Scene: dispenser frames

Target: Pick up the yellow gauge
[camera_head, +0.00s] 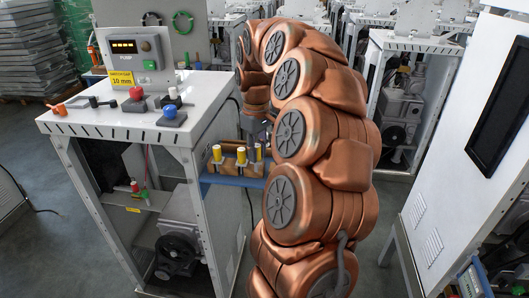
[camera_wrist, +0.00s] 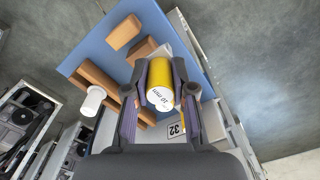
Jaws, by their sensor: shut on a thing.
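The yellow gauge (camera_wrist: 160,72) is a yellow cylinder with a white end marked "10 mm". In the wrist view it sits between the two fingers of my gripper (camera_wrist: 160,108), which is shut on it. In the head view, yellow-and-white cylinders stand at a wooden rack on a blue shelf (camera_head: 232,181): one at the left (camera_head: 217,153), one in the middle (camera_head: 241,156) and one at the right (camera_head: 259,152). My gripper (camera_head: 257,138) is just above the right one, partly hidden by my arm. I cannot tell whether the held gauge is clear of the rack.
The blue shelf (camera_wrist: 100,48) bears brown wooden blocks (camera_wrist: 123,32). A white cylinder end (camera_wrist: 94,98) is left of my gripper. A white pump cabinet (camera_head: 125,120) with a yellow "10 mm" label (camera_head: 121,80) stands left. A white cabinet (camera_head: 470,170) stands right.

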